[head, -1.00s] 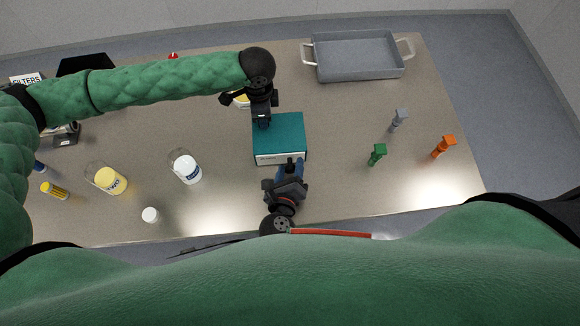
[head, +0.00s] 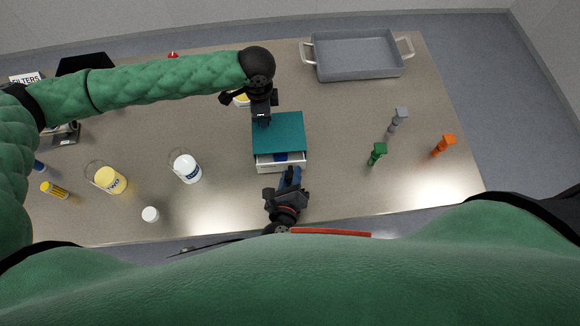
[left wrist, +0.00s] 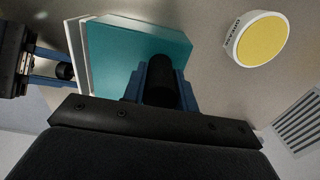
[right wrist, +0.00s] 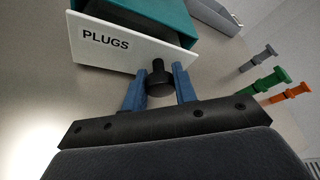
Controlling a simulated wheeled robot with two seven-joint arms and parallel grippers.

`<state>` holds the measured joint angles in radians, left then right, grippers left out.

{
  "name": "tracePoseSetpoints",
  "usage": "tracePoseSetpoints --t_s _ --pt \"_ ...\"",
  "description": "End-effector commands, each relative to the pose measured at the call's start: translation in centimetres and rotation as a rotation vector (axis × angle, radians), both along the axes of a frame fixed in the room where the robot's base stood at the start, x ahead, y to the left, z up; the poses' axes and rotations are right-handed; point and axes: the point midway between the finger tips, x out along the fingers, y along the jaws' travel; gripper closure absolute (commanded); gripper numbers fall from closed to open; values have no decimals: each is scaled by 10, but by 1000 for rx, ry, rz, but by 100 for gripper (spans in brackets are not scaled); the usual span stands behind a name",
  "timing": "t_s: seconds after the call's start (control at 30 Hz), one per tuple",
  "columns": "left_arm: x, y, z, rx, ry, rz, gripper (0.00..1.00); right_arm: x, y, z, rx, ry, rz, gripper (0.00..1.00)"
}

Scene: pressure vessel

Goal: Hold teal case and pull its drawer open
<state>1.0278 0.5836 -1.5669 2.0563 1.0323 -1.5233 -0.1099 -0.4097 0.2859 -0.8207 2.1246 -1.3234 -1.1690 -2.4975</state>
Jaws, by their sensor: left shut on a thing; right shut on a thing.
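The teal case (head: 278,132) stands in the middle of the table, and it also shows in the left wrist view (left wrist: 130,50). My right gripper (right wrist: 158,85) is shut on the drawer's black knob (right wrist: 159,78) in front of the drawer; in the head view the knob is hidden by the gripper.
A grey tray (head: 357,58) stands at the back right. Grey (head: 398,119), green (head: 377,154) and orange (head: 443,145) pieces stand to the right. The table's front edge lies close behind my right gripper.

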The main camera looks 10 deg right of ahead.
Motion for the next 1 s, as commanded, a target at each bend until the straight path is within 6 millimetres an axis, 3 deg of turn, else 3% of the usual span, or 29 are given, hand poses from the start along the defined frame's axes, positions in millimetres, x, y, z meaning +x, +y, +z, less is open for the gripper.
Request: tracePoseSetpoints --t_s 0.1,0.3,0.7,0.73,0.83,1.0 --pt "0 0 0 0 -1 1 100 -25 1 -1 1 5 1 100" --pt "0 0 0 0 -1 1 100 -50 2 -1 0 4 1 100" --pt "1 0 0 -1 -1 1 100 -56 2 0 1 1 1 100" --pt "1 0 0 -1 -1 1 100 -56 2 0 1 1 1 70" --pt "0 0 0 -1 -1 1 100 -56 2 0 1 1 1 50" --pt "0 0 0 0 -1 1 100 -56 2 0 1 1 1 50"
